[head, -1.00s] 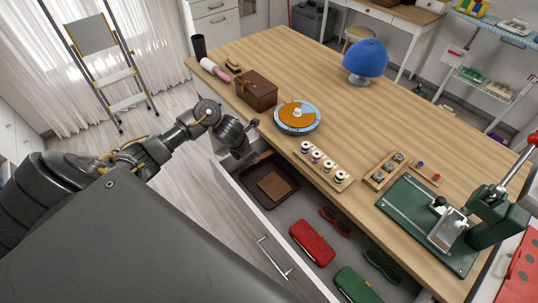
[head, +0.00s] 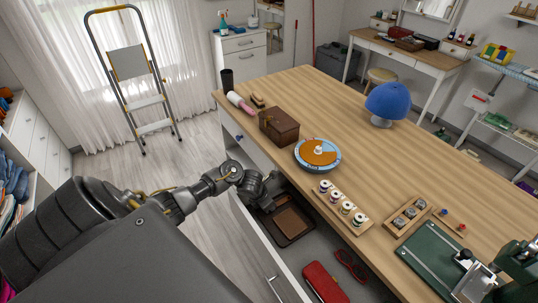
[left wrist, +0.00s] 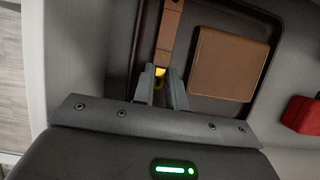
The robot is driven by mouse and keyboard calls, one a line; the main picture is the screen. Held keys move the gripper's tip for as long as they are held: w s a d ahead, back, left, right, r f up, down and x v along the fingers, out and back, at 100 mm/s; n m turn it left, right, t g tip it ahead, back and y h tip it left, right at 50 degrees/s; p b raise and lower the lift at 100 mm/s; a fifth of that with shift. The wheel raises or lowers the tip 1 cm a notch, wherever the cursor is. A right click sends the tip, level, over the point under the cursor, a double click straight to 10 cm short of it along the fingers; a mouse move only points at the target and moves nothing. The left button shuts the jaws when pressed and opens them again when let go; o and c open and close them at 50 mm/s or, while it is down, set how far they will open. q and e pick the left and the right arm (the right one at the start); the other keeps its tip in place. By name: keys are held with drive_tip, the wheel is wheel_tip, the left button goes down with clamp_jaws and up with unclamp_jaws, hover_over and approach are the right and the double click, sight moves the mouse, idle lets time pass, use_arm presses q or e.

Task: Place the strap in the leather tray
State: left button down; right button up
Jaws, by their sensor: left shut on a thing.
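The brown strap (left wrist: 169,33) with a gold buckle shows in the left wrist view, between the fingertips of my left gripper (left wrist: 160,88). The gripper is shut on its buckle end, and the strap extends away from it over the dark leather tray (left wrist: 264,15). I cannot tell whether the strap touches the tray floor. My right gripper is out of view.
A flat brown leather piece (left wrist: 222,64) lies in the tray, right of the strap. A red case (head: 324,284) and red glasses (head: 350,265) lie farther along the drawer. The tabletop edge overhangs beside it, with a brown box (head: 279,127) and thread spools (head: 341,207) on top.

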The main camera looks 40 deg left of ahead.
use_arm(q)
drive_tip(key=shift+f, duration=0.55)
drive_tip(key=shift+f+b, duration=0.2)
drive_tip(key=shift+b, duration=0.1)
drive_tip(key=c, duration=1.4)
unclamp_jaws()
drive_tip(key=shift+r, duration=0.1)
drive_tip(key=shift+c, duration=0.2)
